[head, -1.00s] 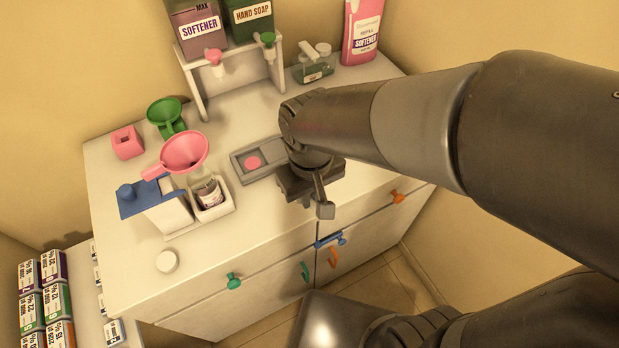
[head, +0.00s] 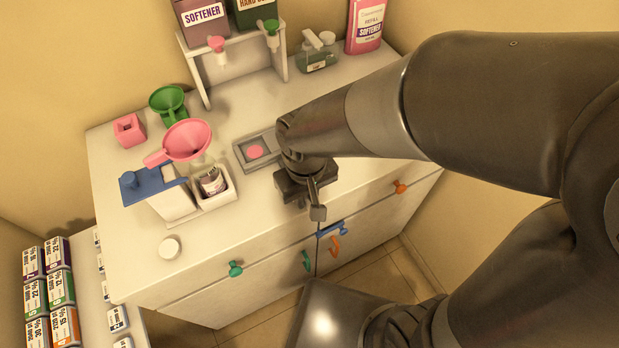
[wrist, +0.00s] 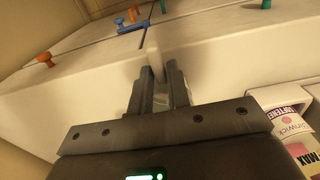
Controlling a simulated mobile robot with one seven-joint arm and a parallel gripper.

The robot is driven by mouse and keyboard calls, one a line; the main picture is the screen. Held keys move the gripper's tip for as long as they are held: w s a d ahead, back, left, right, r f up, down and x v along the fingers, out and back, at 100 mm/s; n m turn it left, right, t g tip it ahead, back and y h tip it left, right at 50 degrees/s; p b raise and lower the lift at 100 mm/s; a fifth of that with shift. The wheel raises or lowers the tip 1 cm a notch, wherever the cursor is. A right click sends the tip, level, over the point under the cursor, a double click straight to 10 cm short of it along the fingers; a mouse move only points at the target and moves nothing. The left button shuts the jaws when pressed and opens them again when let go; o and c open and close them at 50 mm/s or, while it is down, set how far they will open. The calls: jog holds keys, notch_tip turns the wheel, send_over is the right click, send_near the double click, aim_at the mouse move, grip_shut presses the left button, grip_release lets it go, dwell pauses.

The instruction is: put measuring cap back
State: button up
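My gripper (head: 315,200) is over the front part of the white counter, near its front edge. In the wrist view its two dark fingers (wrist: 158,90) stand a little apart. A pale, narrow upright piece (wrist: 153,52) shows between and beyond the fingertips; I cannot tell whether it is held. A small round white cap (head: 169,247) lies on the counter at the front left. I cannot tell which thing is the measuring cap. A bottle (head: 212,182) stands in a white holder (head: 226,196) beneath a pink funnel (head: 186,140).
A grey tray (head: 240,155) with a pink disc (head: 255,152) lies left of my gripper. Behind are a green funnel (head: 168,100), a dispenser stand (head: 192,70), a green bottle (head: 317,60) and a softener pouch (head: 366,25). A blue-topped box (head: 172,205) stands left.

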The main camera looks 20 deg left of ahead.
aim_at(307, 198)
jog(key=o, duration=0.3)
notch_tip(307, 198, up, 12)
jog(key=shift+r, duration=0.2)
dwell(0.4)
jog(key=shift+d, duration=0.1)
jog(key=w+d+r+m+t, duration=0.1)
jog(key=d+r+m+t, duration=0.1)
jog(key=d, duration=0.6)
jog(key=w+d+r+m+t, duration=0.1)
jog(key=d+m, duration=0.3)
jog(key=d, duration=0.5)
jog(key=w+d+r+m+t, duration=0.1)
jog(key=d+r+m+t, duration=0.1)
jog(key=d, duration=0.7)
jog(key=shift+r+m+t, duration=0.3)
jog(key=shift+r+m, duration=0.2)
jog(key=shift+r, duration=0.2)
